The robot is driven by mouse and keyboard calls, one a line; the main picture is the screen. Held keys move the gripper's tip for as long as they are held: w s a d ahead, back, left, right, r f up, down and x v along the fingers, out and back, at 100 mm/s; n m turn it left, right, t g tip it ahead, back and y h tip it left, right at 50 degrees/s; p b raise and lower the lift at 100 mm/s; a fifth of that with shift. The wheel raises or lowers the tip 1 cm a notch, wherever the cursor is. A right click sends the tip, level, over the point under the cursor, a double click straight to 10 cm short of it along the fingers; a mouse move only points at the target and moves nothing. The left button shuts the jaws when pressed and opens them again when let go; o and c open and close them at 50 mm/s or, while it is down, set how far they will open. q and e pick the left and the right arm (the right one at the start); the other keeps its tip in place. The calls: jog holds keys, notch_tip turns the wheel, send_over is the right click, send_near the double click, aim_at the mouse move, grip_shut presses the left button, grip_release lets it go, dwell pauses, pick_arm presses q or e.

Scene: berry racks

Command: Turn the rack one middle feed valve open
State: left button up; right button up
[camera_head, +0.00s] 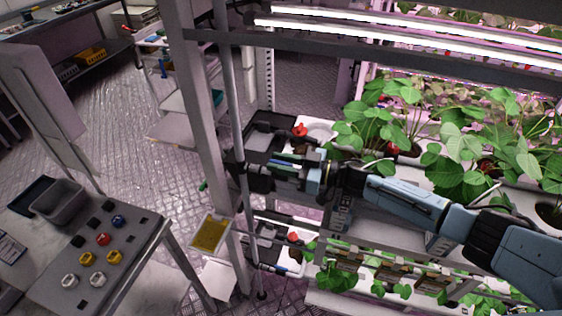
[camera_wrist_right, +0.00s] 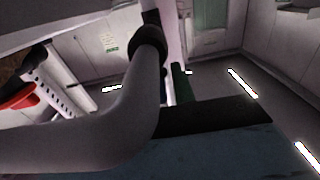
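A vertical grey feed pipe (camera_head: 232,95) runs down beside the rack's upright post (camera_head: 205,130). A small green handle (camera_head: 203,186) shows just left of the post at mid height; it looks like the valve lever. My right arm reaches in from the right, and its dark gripper (camera_head: 240,172) is at the pipe, right of the green handle. Its fingertips merge with dark parts there, so their opening is hidden. In the right wrist view a bent grey pipe (camera_wrist_right: 120,125) fills the front, with a green piece (camera_wrist_right: 182,85) behind it. My left gripper is not in view.
Planted gutters with leafy strawberry plants (camera_head: 465,150) stand close around my right arm. A table with coloured pieces (camera_head: 130,265) stands at lower left; open floor (camera_head: 120,110) lies behind.

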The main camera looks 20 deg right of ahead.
aim_at(281, 162)
jog(key=shift+o, duration=0.7)
jog(key=shift+r, duration=0.1)
notch_tip(281, 162, up, 10)
jog(key=shift+p, duration=0.45)
